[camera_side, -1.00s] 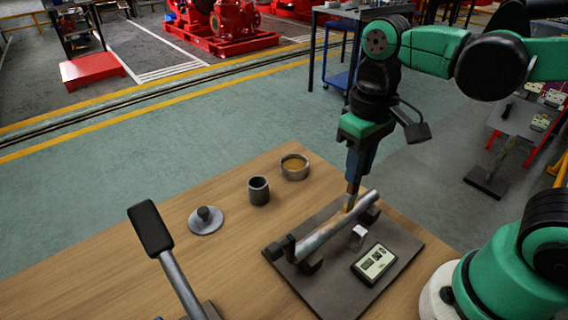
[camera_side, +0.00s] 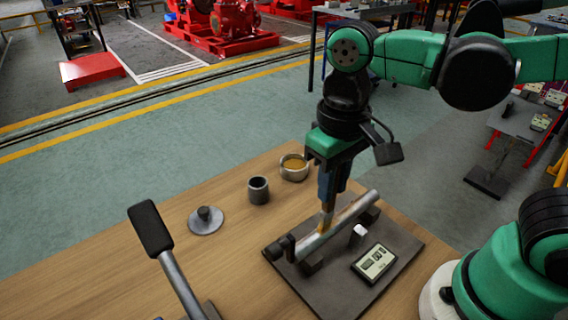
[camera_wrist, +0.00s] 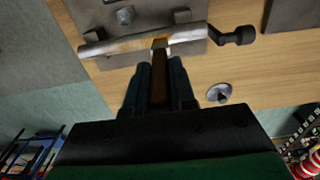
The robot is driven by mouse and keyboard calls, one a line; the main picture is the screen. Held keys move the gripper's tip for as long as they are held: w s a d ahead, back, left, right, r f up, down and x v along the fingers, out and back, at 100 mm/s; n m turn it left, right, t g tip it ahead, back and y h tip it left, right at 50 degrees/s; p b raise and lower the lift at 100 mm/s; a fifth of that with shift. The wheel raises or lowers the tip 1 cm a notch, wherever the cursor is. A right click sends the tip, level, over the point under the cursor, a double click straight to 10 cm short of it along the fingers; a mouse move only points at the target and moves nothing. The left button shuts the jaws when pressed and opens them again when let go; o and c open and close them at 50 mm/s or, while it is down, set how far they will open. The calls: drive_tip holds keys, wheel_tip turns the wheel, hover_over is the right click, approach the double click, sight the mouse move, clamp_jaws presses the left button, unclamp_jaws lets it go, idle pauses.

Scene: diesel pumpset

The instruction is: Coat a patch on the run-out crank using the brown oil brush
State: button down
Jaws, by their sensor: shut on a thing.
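The run-out crank (camera_side: 349,214) is a grey metal bar lying across supports on a dark plate (camera_side: 375,288). It also shows in the wrist view (camera_wrist: 112,45), with an amber patch on its surface. My gripper (camera_side: 330,190) is above the crank, pointing down and shut on the brown oil brush (camera_side: 326,220). The brush tip meets the crank near its middle in both views; in the wrist view the brush (camera_wrist: 159,62) runs between my fingers up to the bar. The brush's upper part is hidden by the fingers.
A dish of amber oil (camera_side: 293,168), a dark cup (camera_side: 259,190) and a round grey lid with a knob (camera_side: 206,220) stand on the wooden table. A gauge with a display (camera_side: 374,263) lies on the plate. A black-handled lever (camera_side: 152,230) rises at the front left.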

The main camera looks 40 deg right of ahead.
drive_tip(key=shift+d, duration=4.25)
drive_tip(key=shift+d+r, duration=0.15)
drive_tip(key=shift+d, duration=0.1)
wheel_tip(320, 180, up, 8)
drive_tip(key=shift+a+f, duration=0.1)
drive_tip(key=shift+f, duration=0.1)
